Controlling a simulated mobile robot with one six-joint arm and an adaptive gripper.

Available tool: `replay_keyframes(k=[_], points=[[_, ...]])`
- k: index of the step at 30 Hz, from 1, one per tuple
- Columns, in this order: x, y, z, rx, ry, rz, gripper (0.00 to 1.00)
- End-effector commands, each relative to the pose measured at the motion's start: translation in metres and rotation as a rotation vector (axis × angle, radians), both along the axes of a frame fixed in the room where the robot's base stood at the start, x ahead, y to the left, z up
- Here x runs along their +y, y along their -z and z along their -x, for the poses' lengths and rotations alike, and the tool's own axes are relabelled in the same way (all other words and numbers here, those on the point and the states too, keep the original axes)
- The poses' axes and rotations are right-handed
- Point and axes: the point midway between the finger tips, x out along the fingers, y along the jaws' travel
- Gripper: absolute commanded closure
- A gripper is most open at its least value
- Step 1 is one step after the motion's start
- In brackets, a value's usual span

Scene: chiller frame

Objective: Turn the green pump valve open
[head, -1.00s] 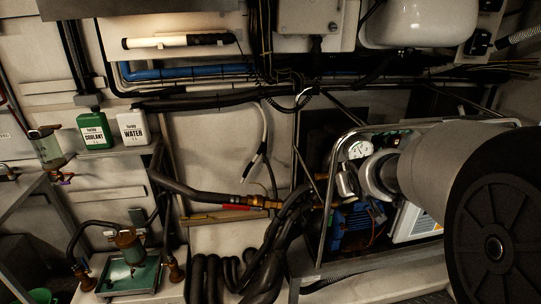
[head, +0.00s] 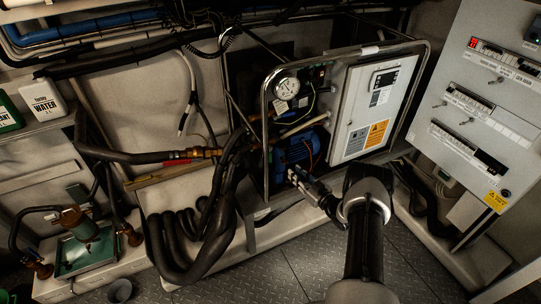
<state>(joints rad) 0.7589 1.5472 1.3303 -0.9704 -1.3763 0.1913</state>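The chiller frame (head: 266,165) is a metal tube frame in the middle of the head view. Inside it sit a round white pressure gauge (head: 286,86) and a blue pump motor (head: 296,150). I cannot make out a green valve handle for certain; the area low in the frame is dark and partly covered by my gripper. My gripper (head: 298,175) points left and up at the frame's lower front, just below the blue motor. Its fingers are small and dark here, so I cannot tell their opening or whether they touch anything.
A white control box (head: 362,105) fills the frame's right side. A grey electrical cabinet (head: 478,110) stands at right. Thick black hoses (head: 185,250) coil left of the frame. A red-handled brass fitting (head: 205,153) sits on a hose. The metal floor (head: 300,262) in front is mostly clear.

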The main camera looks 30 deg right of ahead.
Motion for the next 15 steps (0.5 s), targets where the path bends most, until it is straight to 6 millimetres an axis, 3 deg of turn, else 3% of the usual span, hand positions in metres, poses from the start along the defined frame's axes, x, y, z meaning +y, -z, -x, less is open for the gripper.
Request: replay_keyframes(k=[3, 7, 15], points=[[0.005, 0.012, 0.013, -0.030, -0.015, -0.029, 0.79], [0.008, 0.014, 0.010, -0.040, -0.021, -0.033, 0.79], [0.018, 0.016, -0.037, -0.039, -0.023, -0.031, 0.79]])
